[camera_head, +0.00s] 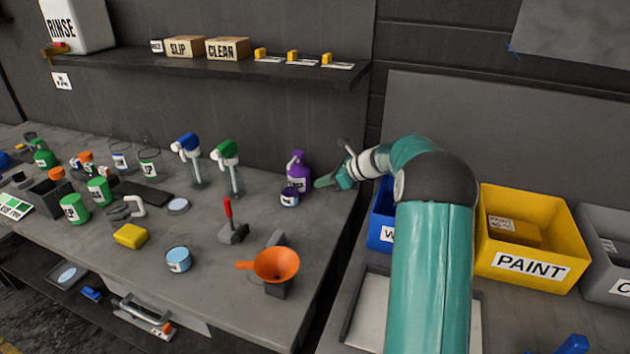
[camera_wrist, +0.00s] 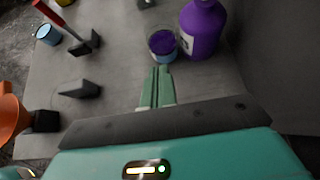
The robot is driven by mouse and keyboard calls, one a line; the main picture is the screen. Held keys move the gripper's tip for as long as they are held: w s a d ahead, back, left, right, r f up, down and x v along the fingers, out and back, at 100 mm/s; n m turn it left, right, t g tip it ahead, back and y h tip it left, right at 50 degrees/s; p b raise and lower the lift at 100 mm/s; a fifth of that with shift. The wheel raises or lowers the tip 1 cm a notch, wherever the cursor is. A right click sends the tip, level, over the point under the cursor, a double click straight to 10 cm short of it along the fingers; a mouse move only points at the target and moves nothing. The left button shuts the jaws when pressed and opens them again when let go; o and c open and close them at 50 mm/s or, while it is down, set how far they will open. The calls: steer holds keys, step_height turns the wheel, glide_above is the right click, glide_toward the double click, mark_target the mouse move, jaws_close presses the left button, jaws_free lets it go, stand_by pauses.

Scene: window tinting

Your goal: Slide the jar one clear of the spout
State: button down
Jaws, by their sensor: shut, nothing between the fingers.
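A small clear jar (camera_head: 289,197) with purple contents and a pale label stands on the grey bench. It is close in front of a purple bottle (camera_head: 299,172) with a purple spout top. In the wrist view the jar (camera_wrist: 162,46) stands just left of the bottle (camera_wrist: 203,28), and the bottle's top is out of frame. My gripper (camera_head: 319,183) is to the right of both. Its fingers (camera_wrist: 160,70) are shut, empty and point at the jar's near side. I cannot tell whether the tips touch it. The jar's label is too small to read.
An orange funnel (camera_head: 277,265), a red-handled tool (camera_head: 229,228) and a light blue jar (camera_head: 178,260) stand left and nearer. Two pump bottles, blue-topped (camera_head: 187,160) and green-topped (camera_head: 226,165), stand to the left. A yellow PAINT bin (camera_head: 525,268) is right. Bench in front of the jar is clear.

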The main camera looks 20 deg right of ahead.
mark_target(286, 183)
steer(key=w+a, duration=0.6)
steer(key=w, duration=0.1)
steer(key=shift+w+a, duration=0.1)
steer(key=shift+a, duration=0.3)
steer(key=shift+w+a+f, duration=0.1)
steer(key=shift+w+f, duration=0.05)
steer(key=shift+f, duration=0.8)
